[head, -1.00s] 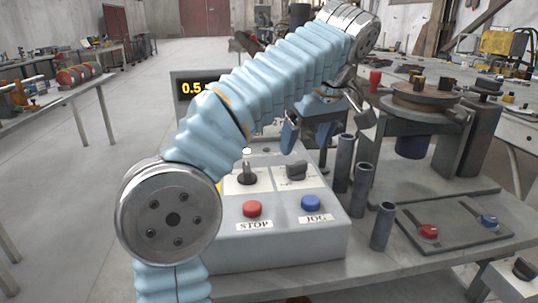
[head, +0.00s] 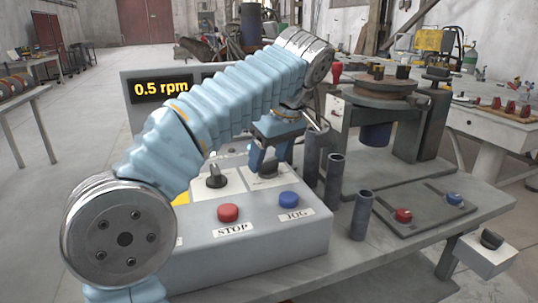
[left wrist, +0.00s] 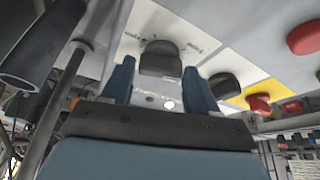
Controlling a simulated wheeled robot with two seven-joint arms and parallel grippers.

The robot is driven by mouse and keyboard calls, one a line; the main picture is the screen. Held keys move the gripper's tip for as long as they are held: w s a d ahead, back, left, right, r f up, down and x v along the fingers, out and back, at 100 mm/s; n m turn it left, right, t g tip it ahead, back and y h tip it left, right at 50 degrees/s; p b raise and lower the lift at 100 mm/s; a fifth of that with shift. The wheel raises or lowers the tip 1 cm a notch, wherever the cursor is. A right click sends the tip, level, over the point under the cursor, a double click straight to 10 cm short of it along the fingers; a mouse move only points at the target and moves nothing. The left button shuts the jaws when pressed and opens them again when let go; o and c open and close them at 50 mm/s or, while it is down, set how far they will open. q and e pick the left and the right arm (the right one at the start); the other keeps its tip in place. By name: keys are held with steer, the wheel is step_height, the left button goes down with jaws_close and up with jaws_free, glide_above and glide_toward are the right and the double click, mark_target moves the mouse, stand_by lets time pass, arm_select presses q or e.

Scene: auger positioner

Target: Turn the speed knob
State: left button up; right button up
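The grey control box (head: 180,250) stands on the bench, with a display (head: 162,87) reading 0.5 rpm. A dark knob (head: 266,169) sits on its right white plate, mostly hidden by my left gripper (head: 274,160); its label is too small to read. In the left wrist view this knob (left wrist: 160,58) lies just beyond and between the two blue fingertips of my left gripper (left wrist: 160,85), which are apart with a gap on both sides. A second black knob shows to the left (head: 214,177), also in the left wrist view (left wrist: 224,86). My right gripper is out of view.
A red STOP button (head: 228,213) and a blue JOG button (head: 289,200) are on the box front. Grey upright tubes (head: 334,175) stand close right of the gripper. A small box with a black knob (head: 491,239) is at the bench's right edge.

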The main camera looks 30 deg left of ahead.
arm_select(q)
steer(key=c, duration=0.7)
steer(key=shift+o, duration=0.2)
steer(key=shift+m, duration=0.3)
steer(key=m, duration=0.2)
steer(key=m+t, duration=0.1)
steer(key=shift+s+a+m+t+h, duration=0.1)
steer(key=shift+m+t+h, duration=0.2)
steer(key=shift+m, duration=0.1)
steer(key=m+h+p, duration=0.1)
steer(key=m, duration=0.2)
steer(key=shift+a+r+m+t, duration=0.1)
steer(key=shift+m+t, duration=0.2)
steer(key=shift+t, duration=0.1)
steer(key=m+h, duration=0.1)
steer(key=m, duration=0.1)
steer(key=m+h+p, duration=0.1)
steer(key=m, duration=0.1)
steer(key=shift+s+a+t, duration=0.1)
steer(key=shift+t, duration=0.2)
steer(key=shift+m+h+p, duration=0.35)
steer(key=shift+m+h, duration=0.35)
steer(key=shift+m, duration=1.3)
